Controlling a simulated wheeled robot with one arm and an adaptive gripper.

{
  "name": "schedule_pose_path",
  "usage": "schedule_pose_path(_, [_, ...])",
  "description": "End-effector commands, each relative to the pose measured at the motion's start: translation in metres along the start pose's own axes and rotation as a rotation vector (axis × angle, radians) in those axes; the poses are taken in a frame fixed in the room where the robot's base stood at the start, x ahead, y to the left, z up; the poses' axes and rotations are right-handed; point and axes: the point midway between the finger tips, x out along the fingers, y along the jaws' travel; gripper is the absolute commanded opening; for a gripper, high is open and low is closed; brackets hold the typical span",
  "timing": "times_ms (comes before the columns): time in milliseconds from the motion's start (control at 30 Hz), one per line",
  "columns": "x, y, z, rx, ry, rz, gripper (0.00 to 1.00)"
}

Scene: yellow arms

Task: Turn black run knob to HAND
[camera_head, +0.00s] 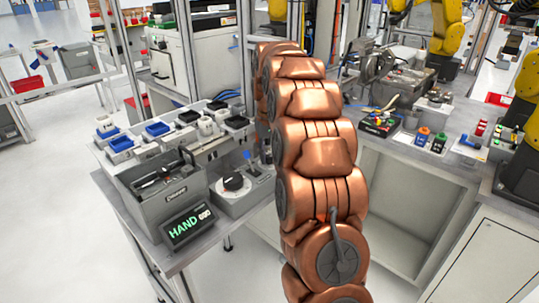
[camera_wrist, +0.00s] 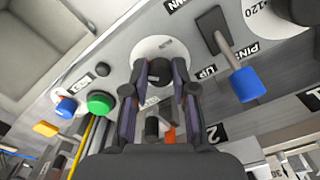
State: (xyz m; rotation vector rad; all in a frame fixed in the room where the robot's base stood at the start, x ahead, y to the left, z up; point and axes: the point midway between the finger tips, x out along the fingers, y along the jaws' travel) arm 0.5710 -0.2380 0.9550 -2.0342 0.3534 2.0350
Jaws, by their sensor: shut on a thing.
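The black run knob (camera_wrist: 160,70) sits on a round white plate (camera_wrist: 163,46) on a grey panel in the wrist view. My gripper (camera_wrist: 160,82) is shut on it, with a dark finger on each side. Which way the knob's pointer faces is hard to tell. In the head view my copper arm hides the gripper and this knob. A display (camera_head: 188,226) there reads HAND in green, with a smaller white mark beside it.
Close to my right finger is a blue-tipped lever (camera_wrist: 247,84) marked PINS. Green (camera_wrist: 101,103), blue (camera_wrist: 66,107) and yellow (camera_wrist: 45,129) buttons lie to the left. Yellow robot arms (camera_head: 447,25) stand at right.

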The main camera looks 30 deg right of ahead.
Motion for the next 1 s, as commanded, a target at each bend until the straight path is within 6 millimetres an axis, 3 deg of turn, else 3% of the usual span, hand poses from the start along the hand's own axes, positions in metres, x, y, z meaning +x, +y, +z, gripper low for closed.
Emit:
schedule_pose_path(200, [-0.003,0.000,-0.002,0.000,0.011,0.000,0.00])
schedule_pose_path(233, [-0.003,0.000,-0.002,0.000,0.011,0.000,0.29])
schedule_pose_path(433, [-0.002,0.000,-0.001,0.001,0.006,0.000,0.50])
schedule_pose_path(767, [-0.002,0.000,-0.001,0.001,0.003,0.000,0.51])
schedule_pose_path(1000, [-0.021,0.000,-0.001,0.001,0.004,0.000,0.51])
